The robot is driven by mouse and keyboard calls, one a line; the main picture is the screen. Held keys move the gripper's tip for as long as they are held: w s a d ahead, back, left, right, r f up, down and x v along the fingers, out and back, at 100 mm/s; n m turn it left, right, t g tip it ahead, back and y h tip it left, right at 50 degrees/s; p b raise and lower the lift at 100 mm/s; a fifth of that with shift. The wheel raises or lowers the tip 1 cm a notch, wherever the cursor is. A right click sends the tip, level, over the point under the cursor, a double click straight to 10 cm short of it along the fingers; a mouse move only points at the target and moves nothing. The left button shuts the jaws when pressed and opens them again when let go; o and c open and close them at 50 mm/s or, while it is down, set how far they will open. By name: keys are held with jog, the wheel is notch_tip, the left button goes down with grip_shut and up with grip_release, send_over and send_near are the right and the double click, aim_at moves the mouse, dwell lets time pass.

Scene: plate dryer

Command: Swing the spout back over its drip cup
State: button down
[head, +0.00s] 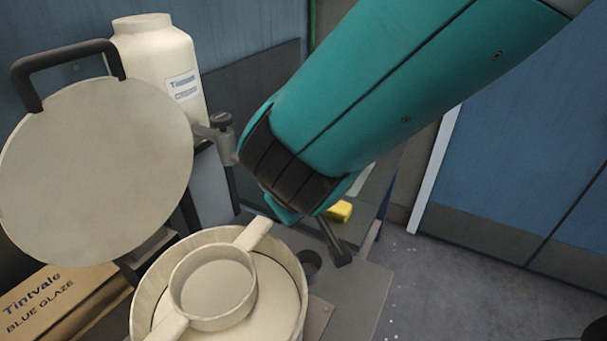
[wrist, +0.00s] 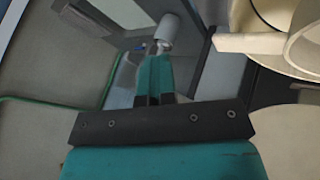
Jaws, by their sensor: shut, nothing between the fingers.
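The cream jug (head: 158,70) stands at the back left in the head view. A grey tap with a black knob (head: 221,121) comes off its side, and my arm covers what lies to its right, so the spout's free end cannot be made out. A small dark cup (head: 309,264), apparently the drip cup, stands open-topped just right of the bucket. My gripper (wrist: 155,62) is shut and empty in the wrist view, its teal fingers together. A pale cylinder (wrist: 178,32) shows just beyond the fingertips; I cannot tell whether they touch. The arm largely hides the gripper in the head view.
A cream bucket (head: 146,293) with a handled round strainer (head: 213,286) across it stands in front. A round plate with a black handle (head: 95,170) stands at left above a glaze box (head: 58,300). A yellow block (head: 339,211) lies behind the cup.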

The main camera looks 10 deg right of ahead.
jog(key=shift+w+d+r, duration=0.1)
jog(key=shift+w+d, duration=0.35)
jog(key=shift+d, duration=0.1)
jog(key=d+p+v, duration=0.1)
jog(key=p+v, duration=0.5)
jog(key=v, duration=0.4)
jog(key=shift+s+d, duration=0.25)
jog(key=shift+d, duration=0.35)
jog(key=shift+a, duration=0.1)
